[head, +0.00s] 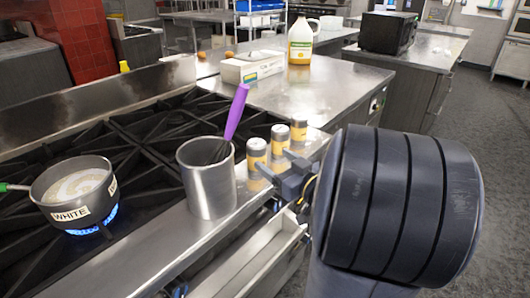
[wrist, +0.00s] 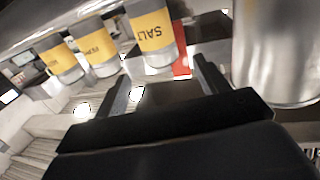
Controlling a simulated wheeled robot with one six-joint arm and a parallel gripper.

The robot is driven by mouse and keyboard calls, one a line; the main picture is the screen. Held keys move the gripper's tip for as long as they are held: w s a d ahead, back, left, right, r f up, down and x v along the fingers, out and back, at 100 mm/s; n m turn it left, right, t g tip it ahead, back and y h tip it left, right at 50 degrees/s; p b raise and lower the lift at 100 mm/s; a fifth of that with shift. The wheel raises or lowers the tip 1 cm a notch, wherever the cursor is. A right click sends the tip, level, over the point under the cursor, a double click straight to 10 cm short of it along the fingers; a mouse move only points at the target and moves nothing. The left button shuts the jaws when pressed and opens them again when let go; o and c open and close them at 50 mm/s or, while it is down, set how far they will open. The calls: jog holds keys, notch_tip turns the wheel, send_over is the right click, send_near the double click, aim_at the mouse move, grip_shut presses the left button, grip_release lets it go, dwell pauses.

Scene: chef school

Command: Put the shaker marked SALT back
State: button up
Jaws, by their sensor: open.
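The SALT shaker (wrist: 152,28), silver with a yellow label, is just beyond my fingertips in the wrist view. In the head view it appears to be the shaker (head: 257,153) nearest the steel pot, standing upright on the steel ledge, though its label is unreadable there. My gripper (head: 275,164) is open, its fingers beside and close to that shaker. In the wrist view the gap between my fingers (wrist: 161,75) is empty. I cannot tell whether a finger touches the shaker.
Two similar shakers (head: 280,138) (head: 299,131) stand in line behind it. A steel pot (head: 208,180) holding a purple-handled whisk (head: 236,112) is close on the left. A saucepan (head: 75,193) marked WHITE sits over a blue flame. The counter (head: 300,88) behind has free room.

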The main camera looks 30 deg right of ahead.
jog(key=shift+s+d, duration=0.15)
jog(key=shift+s, duration=1)
dwell(1.6)
